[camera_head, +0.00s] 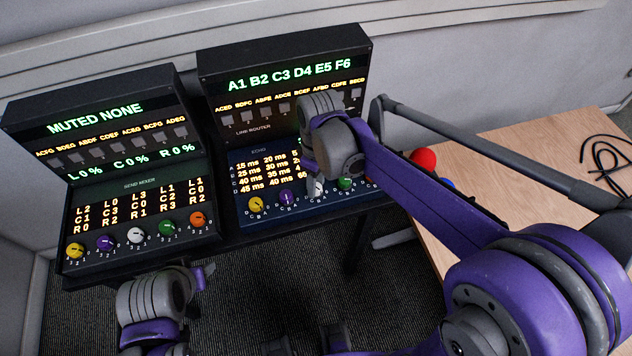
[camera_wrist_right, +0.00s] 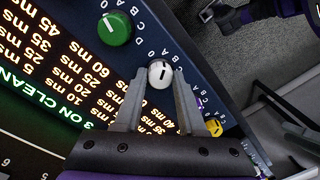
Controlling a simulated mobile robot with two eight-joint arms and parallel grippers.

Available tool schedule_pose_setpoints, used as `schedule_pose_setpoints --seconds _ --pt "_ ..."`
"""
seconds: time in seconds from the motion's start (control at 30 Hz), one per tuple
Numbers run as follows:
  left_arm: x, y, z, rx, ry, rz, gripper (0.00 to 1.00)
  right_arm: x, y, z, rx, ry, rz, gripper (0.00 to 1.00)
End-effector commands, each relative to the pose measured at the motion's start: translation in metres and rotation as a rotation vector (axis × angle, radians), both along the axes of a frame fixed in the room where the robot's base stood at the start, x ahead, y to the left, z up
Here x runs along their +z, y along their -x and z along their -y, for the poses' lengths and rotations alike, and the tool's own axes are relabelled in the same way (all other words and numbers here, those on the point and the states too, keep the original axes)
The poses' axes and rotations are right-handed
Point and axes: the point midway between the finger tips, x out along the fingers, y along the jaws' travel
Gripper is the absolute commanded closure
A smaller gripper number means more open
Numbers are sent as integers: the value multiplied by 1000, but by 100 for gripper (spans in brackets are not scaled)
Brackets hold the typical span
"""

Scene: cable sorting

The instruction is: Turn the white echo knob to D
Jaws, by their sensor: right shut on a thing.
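The white echo knob (camera_head: 317,188) sits in the lower row of the blue echo panel (camera_head: 246,178), mostly covered by my right gripper (camera_head: 315,180) in the head view. In the right wrist view the white knob (camera_wrist_right: 160,72) sits between the fingertips of my right gripper (camera_wrist_right: 157,84), which is shut on it. Its dark pointer line shows, but I cannot tell which letter it marks. My left gripper (camera_head: 205,276) is low in the head view, apart from the panels; its jaws are not clear.
The green knob (camera_head: 345,183) and purple knob (camera_head: 286,198) flank the white one, with the yellow knob (camera_head: 256,204) farther left. The send mixer (camera_head: 140,185) stands left. A wooden table (camera_head: 500,160) with a black cable (camera_head: 605,165) and a red ball (camera_head: 423,159) lies right.

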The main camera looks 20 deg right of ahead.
Motion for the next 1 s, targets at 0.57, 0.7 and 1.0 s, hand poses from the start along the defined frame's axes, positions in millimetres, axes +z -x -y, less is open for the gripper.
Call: schedule_pose_setpoints --seconds 0.57,0.7,1.0 --pt "-8 2 0 0 0 -5 50 0 1 1 -548 0 0 100" --pt "-10 3 0 0 0 -5 50 0 1 0 -681 0 0 100" --pt "-12 4 0 0 0 -7 50 0 2 0 -965 -1 1 100"
